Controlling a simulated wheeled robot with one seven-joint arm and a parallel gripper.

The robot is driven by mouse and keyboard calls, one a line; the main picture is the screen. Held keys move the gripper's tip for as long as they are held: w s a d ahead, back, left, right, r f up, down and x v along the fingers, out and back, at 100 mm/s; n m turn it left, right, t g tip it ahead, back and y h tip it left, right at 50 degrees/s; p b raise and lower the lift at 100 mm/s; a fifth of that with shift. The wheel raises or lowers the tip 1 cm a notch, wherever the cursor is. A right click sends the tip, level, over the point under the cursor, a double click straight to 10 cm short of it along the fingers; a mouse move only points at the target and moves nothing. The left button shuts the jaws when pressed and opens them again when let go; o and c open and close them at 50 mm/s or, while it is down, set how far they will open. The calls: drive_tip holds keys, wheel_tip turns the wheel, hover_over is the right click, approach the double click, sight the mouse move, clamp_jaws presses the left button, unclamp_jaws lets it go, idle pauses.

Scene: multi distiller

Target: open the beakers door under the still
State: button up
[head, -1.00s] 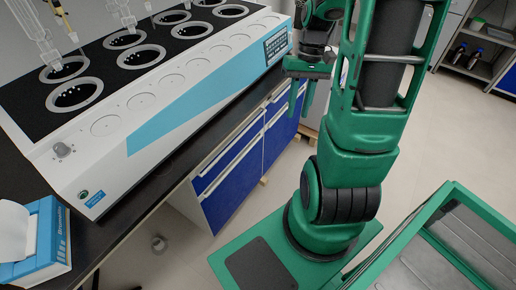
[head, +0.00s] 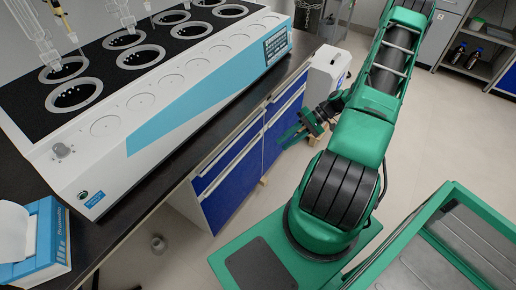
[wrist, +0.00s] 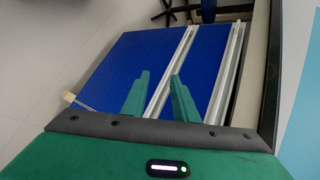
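The still (head: 165,90) is a long white unit with a blue stripe and dark round openings on a black bench. Below it is a cabinet with a nearer blue door (head: 230,195) and a farther blue door (head: 278,138), under narrower blue drawer fronts. Both doors look shut, and I see no label telling which is the beakers door. My green gripper (head: 287,136) is in front of the farther door. In the wrist view my gripper (wrist: 160,75) is open and empty, its fingers pointing at a blue door (wrist: 125,65) and pale handle rails (wrist: 175,65). Contact cannot be told.
The black bench edge (head: 150,200) overhangs the cabinet. A white box-like unit (head: 327,72) stands beyond the cabinet's far end. A tissue box (head: 40,240) sits on the bench. My green base fills the lower right. Open floor (head: 440,120) lies to the right.

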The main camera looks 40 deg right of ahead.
sight(252, 147)
wheel_tip(252, 147, down, 10)
drive_tip(key=w+m+t+y, duration=0.1)
drive_tip(key=w+m+t, duration=0.25)
drive_tip(key=t, duration=0.65)
drive_tip(key=shift+m+t, duration=0.3)
drive_tip(key=shift+m, duration=0.05)
drive_tip(key=x, duration=0.9)
drive_tip(key=shift+a, duration=0.25)
clamp_jaws()
drive_tip(key=shift+d+f, duration=0.1)
